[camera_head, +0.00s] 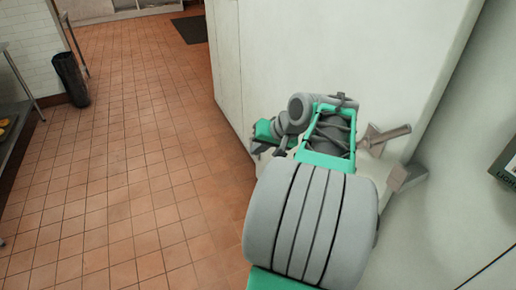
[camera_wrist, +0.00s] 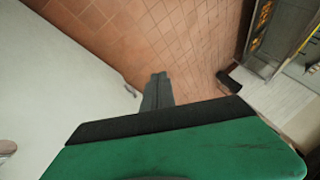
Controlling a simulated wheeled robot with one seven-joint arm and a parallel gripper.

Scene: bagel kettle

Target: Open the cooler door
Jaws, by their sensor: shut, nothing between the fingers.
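The cooler door (camera_head: 340,50) is a large off-white panel that fills the upper right of the head view. I cannot tell whether it is fully shut or ajar. A grey metal lever handle (camera_head: 388,137) sticks out near its right edge, with a latch piece (camera_head: 405,177) just below. My arm covers part of the door. My gripper (camera_head: 257,148) is left of the handle and apart from it, near the door's lower left part. In the wrist view my gripper (camera_wrist: 158,78) is shut and empty, pointing over the tiled floor, beside a white surface (camera_wrist: 50,90).
Open tiled floor (camera_head: 110,170) lies to the left. A black bin (camera_head: 70,78) stands by the far left wall, and a metal table (camera_head: 14,130) is at the left edge. A dark mat (camera_head: 190,29) lies at the back. A dark box (camera_head: 505,165) is at the right edge.

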